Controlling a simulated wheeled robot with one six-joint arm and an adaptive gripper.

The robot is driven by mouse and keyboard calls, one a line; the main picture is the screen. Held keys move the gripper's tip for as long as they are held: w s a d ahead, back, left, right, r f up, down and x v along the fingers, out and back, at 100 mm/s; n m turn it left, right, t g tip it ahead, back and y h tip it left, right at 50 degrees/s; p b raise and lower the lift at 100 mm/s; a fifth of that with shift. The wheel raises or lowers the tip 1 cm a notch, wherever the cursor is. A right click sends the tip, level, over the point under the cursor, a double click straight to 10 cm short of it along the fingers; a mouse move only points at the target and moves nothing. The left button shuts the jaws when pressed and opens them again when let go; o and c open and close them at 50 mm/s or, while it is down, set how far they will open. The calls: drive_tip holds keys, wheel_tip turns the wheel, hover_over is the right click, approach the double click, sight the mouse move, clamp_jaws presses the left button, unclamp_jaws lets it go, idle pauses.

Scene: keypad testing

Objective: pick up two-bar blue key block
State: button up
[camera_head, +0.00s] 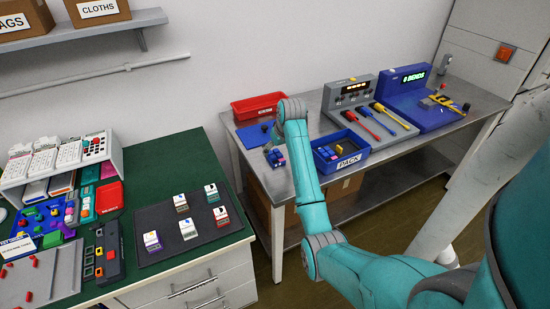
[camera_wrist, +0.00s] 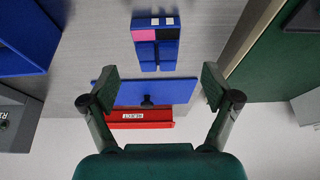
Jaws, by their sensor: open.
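My gripper (camera_wrist: 160,75) is open and empty in the wrist view, with its two fingers wide apart. A blue block assembly (camera_wrist: 155,45) with two small white squares, a pink patch and a black patch lies on the grey table beyond the fingertips, roughly centred between them. My fingertips are hidden in the head view.
A blue plate (camera_wrist: 185,90) with a dark knob lies between my fingers and the red REJECT bin (camera_wrist: 155,125). The blue PACK tray (camera_head: 349,161) stands right of the cluster on the metal table (camera_head: 385,148). The green desk (camera_head: 190,150) is at left.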

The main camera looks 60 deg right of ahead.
sight(276, 155)
drive_tip(key=x, duration=0.5)
drive_tip(key=shift+s+d, duration=0.1)
drive_tip(key=c, duration=1.2)
